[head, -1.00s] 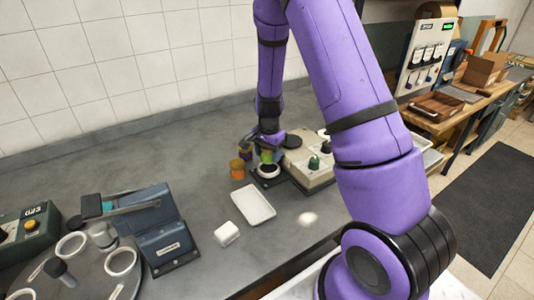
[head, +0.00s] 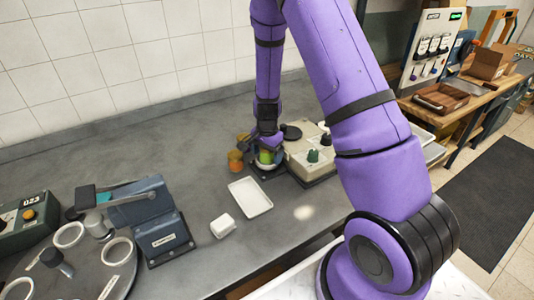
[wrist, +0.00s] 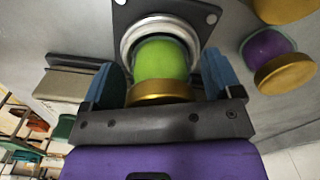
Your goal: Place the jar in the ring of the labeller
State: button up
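The jar is green with a gold lid and shows in the wrist view (wrist: 160,62) and, small, in the head view (head: 266,157). It stands upright at the labeller's pale metal ring, and its lower part appears to be inside. The ring (wrist: 131,38) sits on a dark plate with bolts. My gripper (wrist: 165,75) is around the jar, with one blue finger on each side. Thin gaps show between the fingers and the jar, so it looks open. The labeller's beige body (head: 305,160) stands right of the ring in the head view.
Orange-looking jars (head: 235,161) stand just left of the ring; the wrist view shows a purple jar with a gold lid (wrist: 285,75) close by. A white tray (head: 250,197) and a white block (head: 222,226) lie in front. A blue device (head: 160,225) stands at left.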

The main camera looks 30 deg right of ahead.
notch_tip(320, 180, up, 12)
jog(key=shift+r, duration=0.2)
jog(key=s+a+r+n+t+y, duration=0.1)
jog(key=s+a+r+n, duration=0.15)
jog(key=s+r, duration=0.45)
jog(key=s+a+r+n+t, duration=0.1)
jog(key=s+a+r+n, duration=0.2)
jog(key=r, duration=0.7)
jog(key=s+r+n+t, duration=0.1)
jog(key=s+r+n, duration=0.1)
jog(key=s, duration=0.4)
jog(key=s+a+r+n+t, duration=0.1)
jog(key=s+r+n, duration=0.2)
jog(key=s, duration=0.3)
jog(key=s+a+r+n+t+h, duration=0.1)
jog(key=s+r+n, duration=0.2)
jog(key=s, duration=0.3)
jog(key=shift+s+r, duration=0.3)
jog(key=shift+r, duration=0.2)
